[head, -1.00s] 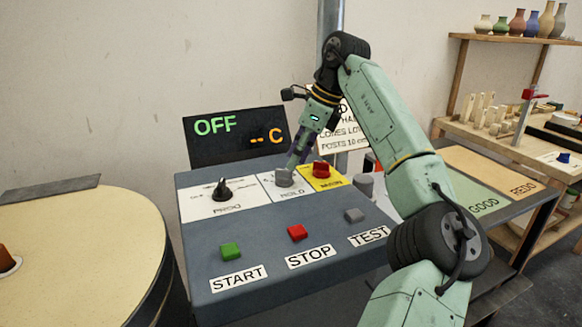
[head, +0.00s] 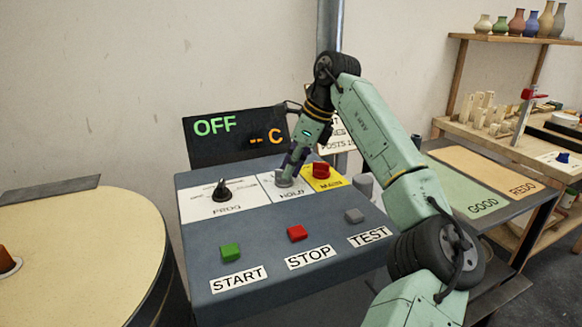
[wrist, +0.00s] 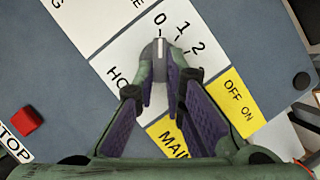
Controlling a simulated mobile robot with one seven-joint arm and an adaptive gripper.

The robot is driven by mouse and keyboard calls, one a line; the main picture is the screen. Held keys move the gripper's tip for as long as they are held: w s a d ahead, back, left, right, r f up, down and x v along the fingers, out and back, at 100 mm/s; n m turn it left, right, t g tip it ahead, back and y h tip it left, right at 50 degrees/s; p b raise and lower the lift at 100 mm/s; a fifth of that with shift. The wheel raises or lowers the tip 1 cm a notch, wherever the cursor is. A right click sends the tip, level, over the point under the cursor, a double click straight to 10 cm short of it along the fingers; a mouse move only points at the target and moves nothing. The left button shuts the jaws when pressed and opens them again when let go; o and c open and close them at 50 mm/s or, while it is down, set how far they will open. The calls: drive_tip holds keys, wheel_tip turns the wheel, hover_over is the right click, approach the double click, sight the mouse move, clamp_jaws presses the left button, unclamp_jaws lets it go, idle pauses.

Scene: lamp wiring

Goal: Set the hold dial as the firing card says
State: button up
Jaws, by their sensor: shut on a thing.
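The hold dial (head: 283,180) is a small grey knob on the white HOLD plate of the blue-grey control box. My gripper (head: 289,170) is shut on it from above. In the wrist view the dial (wrist: 159,62) sits between my purple-padded fingers (wrist: 160,78). A pale pointer line on it faces the tick at 0; the marks 1 and 2 lie to the right. The firing card (head: 340,138) stands behind my arm, largely covered; only scraps of its text show and I cannot read a hold value.
The black PROG knob (head: 221,190) is left of the dial, the red MAIN switch (head: 320,171) close on its right. START (head: 230,252), STOP (head: 297,233) and TEST (head: 354,215) buttons lie in front. The display (head: 236,134) reads OFF.

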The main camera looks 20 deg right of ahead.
clamp_jaws()
drive_tip(key=m+b, duration=0.1)
drive_tip(key=m, duration=0.1)
drive_tip(key=shift+s+a+f+m+t+h+b, duration=0.1)
drive_tip(key=shift+s+m+t+h+b, duration=0.1)
drive_tip(key=shift+m+t+h+b, duration=0.15)
drive_tip(key=shift+s+a+m+t+h+b, duration=0.15)
drive_tip(key=shift+m+t+h+b, duration=0.3)
drive_tip(key=shift+m, duration=0.6)
drive_tip(key=shift+a+m+h+b, duration=0.2)
drive_tip(key=shift+m+b, duration=0.4)
drive_tip(key=shift+m, duration=0.4)
drive_tip(key=o, duration=0.7)
unclamp_jaws()
drive_tip(key=shift+c, duration=0.2)
